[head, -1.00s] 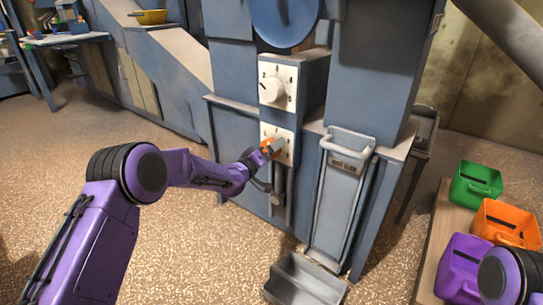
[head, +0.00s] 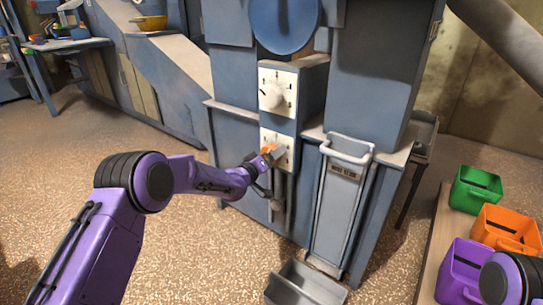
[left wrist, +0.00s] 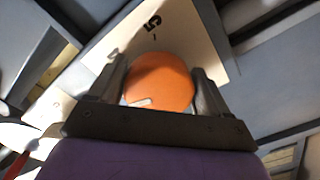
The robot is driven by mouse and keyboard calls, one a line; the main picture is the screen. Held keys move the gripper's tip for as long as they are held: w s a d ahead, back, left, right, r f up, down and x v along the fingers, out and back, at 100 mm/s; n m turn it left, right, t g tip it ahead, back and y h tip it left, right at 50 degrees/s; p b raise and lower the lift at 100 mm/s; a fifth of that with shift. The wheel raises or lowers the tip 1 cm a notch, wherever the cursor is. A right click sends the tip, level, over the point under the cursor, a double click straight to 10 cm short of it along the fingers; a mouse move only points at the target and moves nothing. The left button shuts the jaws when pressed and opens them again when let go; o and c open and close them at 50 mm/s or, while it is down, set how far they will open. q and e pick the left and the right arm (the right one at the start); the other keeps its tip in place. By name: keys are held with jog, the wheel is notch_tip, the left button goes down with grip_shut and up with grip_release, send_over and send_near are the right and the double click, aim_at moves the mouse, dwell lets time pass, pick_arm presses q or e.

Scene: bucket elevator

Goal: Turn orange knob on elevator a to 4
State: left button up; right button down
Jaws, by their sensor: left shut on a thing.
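The orange knob (left wrist: 160,80) sits on a white dial plate (left wrist: 188,32) and fills the middle of the left wrist view. A short pale mark shows near its lower left edge. A "5" is readable on the plate; another numeral beside it is unclear. My left gripper (left wrist: 158,92) has one finger on each side of the knob and is shut on it. In the head view the left gripper (head: 272,154) covers most of the knob, at the lower dial plate of the blue-grey elevator (head: 366,75). My right gripper is not in view; only part of that arm shows at lower right.
A white knob (head: 274,96) is on the upper dial plate, just above. A metal chute (head: 340,205) stands right of the dials, with a grey bin (head: 303,284) on the floor below. Green (head: 475,188), orange (head: 505,228) and purple (head: 462,268) buckets stand at right.

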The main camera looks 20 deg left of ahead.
pick_arm(q)
jog(key=m+p, duration=0.1)
jog(key=m, duration=0.8)
jog(key=shift+w+a+f, duration=0.1)
jog(key=shift+a, duration=0.1)
jog(key=shift+m, duration=0.3)
jog(key=o, duration=1)
jog(key=p+v, duration=0.3)
jog(key=v, duration=0.7)
jog(key=shift+s+a+p, duration=0.15)
jog(key=shift+s+p, duration=0.15)
jog(key=shift+p, duration=0.05)
